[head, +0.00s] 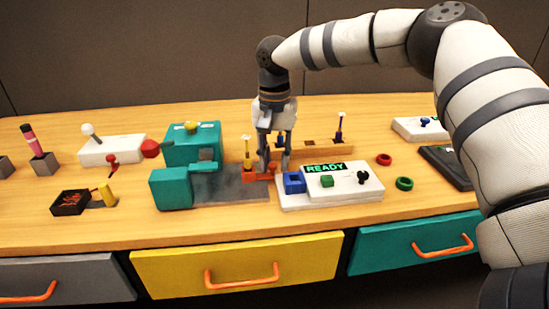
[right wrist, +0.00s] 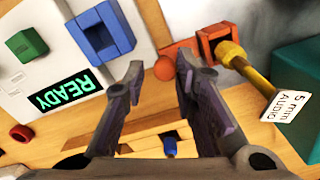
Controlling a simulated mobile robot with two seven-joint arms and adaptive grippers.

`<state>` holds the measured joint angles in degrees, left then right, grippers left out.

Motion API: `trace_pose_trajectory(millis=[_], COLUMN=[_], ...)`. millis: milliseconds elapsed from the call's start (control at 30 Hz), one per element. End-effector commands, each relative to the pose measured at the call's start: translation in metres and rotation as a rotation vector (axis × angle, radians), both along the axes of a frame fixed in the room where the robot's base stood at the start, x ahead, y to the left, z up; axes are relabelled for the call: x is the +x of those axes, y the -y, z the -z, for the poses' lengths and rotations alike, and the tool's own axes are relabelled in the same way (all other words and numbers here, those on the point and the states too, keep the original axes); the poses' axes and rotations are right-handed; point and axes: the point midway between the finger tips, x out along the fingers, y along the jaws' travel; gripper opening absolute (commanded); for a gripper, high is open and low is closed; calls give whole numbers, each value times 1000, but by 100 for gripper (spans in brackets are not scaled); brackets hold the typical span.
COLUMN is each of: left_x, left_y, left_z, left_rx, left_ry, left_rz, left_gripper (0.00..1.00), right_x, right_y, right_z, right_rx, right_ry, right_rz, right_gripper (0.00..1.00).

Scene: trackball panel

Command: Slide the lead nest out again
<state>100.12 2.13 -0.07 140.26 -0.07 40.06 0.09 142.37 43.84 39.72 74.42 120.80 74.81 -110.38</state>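The orange-red lead nest (head: 252,176) sits on the dark grey plate, beside the white panel. My right gripper (head: 273,170) points down at the nest's right end. In the right wrist view its fingers (right wrist: 160,72) are apart, with the knob showing between the tips. I cannot tell whether they touch it. My left gripper is not in view.
The white READY panel (head: 345,192) with a blue socket block (head: 294,182) stands close to the right. A teal fixture (head: 172,188) and the grey plate (head: 228,187) lie left. A wooden rack (head: 318,150) stands behind. Red (head: 384,159) and green (head: 404,183) rings lie farther right.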

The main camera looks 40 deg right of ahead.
Motion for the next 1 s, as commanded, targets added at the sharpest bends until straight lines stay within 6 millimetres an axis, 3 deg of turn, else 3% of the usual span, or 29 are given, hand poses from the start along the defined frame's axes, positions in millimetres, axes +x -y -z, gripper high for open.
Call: trace_pose_trajectory(millis=[233, 500, 633, 800, 1000], left_x=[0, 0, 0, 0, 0], left_y=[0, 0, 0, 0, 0], left_z=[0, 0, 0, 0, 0], left_rx=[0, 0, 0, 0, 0], left_ry=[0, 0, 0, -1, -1], left_rz=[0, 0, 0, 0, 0], left_gripper=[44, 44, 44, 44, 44], right_x=[1, 1, 0, 0, 0], right_y=[-1, 0, 0, 0, 0], right_z=[-11, -83, -107, -120, -120], right_rx=[1, 1, 0, 1, 0], right_ry=[3, 4, 2, 1, 0], right_rz=[0, 1, 2, 0, 0], right_gripper=[26, 26, 26, 26, 26])
